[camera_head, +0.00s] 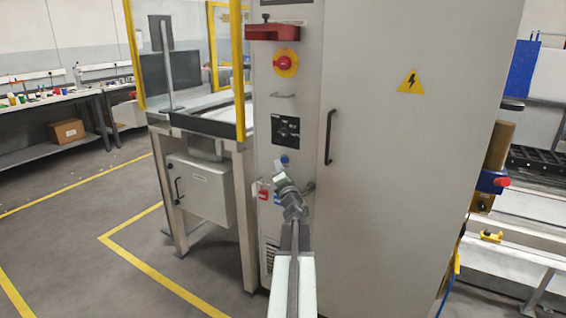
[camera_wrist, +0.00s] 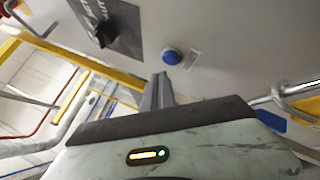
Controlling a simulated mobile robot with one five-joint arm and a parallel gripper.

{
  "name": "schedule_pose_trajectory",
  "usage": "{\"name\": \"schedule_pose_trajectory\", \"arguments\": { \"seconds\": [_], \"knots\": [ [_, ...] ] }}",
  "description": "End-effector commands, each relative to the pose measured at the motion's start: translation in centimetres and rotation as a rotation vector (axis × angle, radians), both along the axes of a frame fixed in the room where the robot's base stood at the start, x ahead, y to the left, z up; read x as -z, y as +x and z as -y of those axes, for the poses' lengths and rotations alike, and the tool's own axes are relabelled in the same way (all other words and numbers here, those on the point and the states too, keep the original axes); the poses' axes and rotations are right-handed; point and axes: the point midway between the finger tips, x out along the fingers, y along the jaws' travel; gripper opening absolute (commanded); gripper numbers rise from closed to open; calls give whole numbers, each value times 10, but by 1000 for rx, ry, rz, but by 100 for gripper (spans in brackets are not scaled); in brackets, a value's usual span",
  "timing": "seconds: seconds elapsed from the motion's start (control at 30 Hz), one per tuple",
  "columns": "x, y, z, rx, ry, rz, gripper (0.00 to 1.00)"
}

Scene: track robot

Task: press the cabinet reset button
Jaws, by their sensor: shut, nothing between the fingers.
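The cabinet (camera_head: 385,180) is a tall grey box in the head view. A round blue button (camera_head: 285,160) sits on its narrow front panel, below a black plate with a rotary switch (camera_head: 286,131). In the wrist view the blue button (camera_wrist: 172,56) stands beside a small pale label. My gripper (camera_wrist: 160,76) is shut and empty. Its tips point at the panel, just below and slightly left of the blue button in the wrist view, with a small visible gap. In the head view my gripper (camera_head: 281,174) is just below the button and partly hides the panel.
A red emergency stop on yellow (camera_head: 284,63) is higher on the panel, under a red bracket (camera_head: 272,32). A small red switch (camera_head: 263,190) is low left. A black door handle (camera_head: 329,137) protrudes at right. A glazed, yellow-framed station (camera_head: 190,75) stands left.

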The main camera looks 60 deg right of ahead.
Motion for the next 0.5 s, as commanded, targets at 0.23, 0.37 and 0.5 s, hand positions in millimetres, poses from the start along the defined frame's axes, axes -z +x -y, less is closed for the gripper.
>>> {"name": "schedule_pose_trajectory", "arguments": {
  "seconds": [0.23, 0.37, 0.5],
  "knots": [
    [0, 0, -26, -1, 0, 0, 0],
    [0, 0, -39, -2, 0, 1, 0],
    [0, 0, -47, 0, 0, 0, 0]
  ]
}}
